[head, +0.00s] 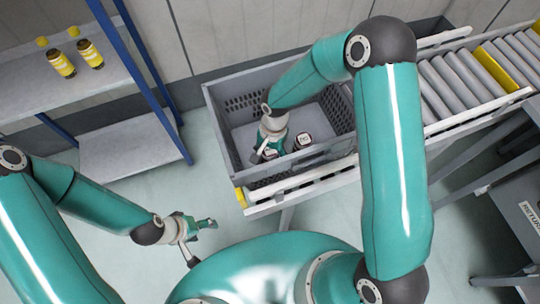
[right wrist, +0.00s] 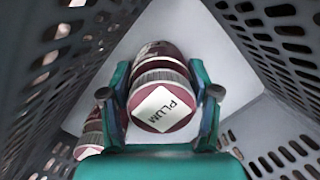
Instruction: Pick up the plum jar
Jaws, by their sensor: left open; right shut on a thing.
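In the head view, my right gripper (head: 269,146) reaches down into the crate and partly hides the jar. My left gripper (head: 205,225) is open and empty, outside the crate over the floor.
Another jar (head: 303,141) stands in the crate to the right of my right gripper. One more jar (right wrist: 90,133) shows at the left in the wrist view. The crate's perforated walls are close on both sides. A roller conveyor (head: 460,80) lies right; a shelf with yellow-labelled jars (head: 61,64) is left.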

